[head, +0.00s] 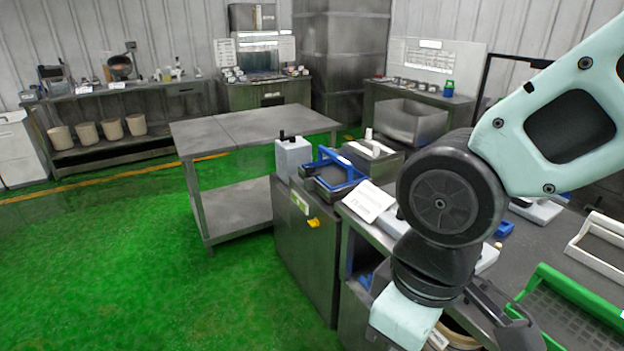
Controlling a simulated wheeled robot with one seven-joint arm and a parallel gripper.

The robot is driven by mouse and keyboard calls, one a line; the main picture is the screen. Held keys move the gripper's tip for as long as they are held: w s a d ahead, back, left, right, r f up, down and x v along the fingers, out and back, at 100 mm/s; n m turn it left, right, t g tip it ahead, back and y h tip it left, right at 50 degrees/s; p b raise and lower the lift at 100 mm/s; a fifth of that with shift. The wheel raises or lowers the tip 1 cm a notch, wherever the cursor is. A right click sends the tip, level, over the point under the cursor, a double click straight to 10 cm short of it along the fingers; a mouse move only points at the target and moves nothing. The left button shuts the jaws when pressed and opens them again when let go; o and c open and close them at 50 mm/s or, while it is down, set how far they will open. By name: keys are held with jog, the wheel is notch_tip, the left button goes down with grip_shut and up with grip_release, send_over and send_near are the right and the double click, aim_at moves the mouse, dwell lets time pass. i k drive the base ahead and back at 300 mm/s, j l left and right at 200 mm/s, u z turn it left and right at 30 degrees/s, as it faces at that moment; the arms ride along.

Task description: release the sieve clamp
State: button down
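My arm reaches down from the right edge. My gripper (508,322) is a dark shape at the lower right, partly cut off by the bottom edge; I cannot tell whether it is open or shut. A round tan rim (458,336), perhaps of a sieve or drum, shows just below my wrist and is mostly hidden. A dark unit with a blue frame-like handle (340,166) sits on the grey metal cabinet (303,240), left of my arm and apart from it. I cannot tell whether this is the sieve clamp. No other clamp can be made out.
A green tray with a mesh floor (572,318) and a white frame (598,245) lie on the right-hand bench. A white card (368,201) stands at its left end. A steel table (250,127) is behind. Green floor (120,270) at the left is clear.

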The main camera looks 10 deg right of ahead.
aim_at(309, 170)
jog(key=i+j+z, duration=0.3)
jog(key=i+j, duration=0.85)
jog(key=i, duration=0.25)
jog(key=i+j+z, duration=0.3)
jog(key=i+j, duration=1)
jog(key=j, duration=0.1)
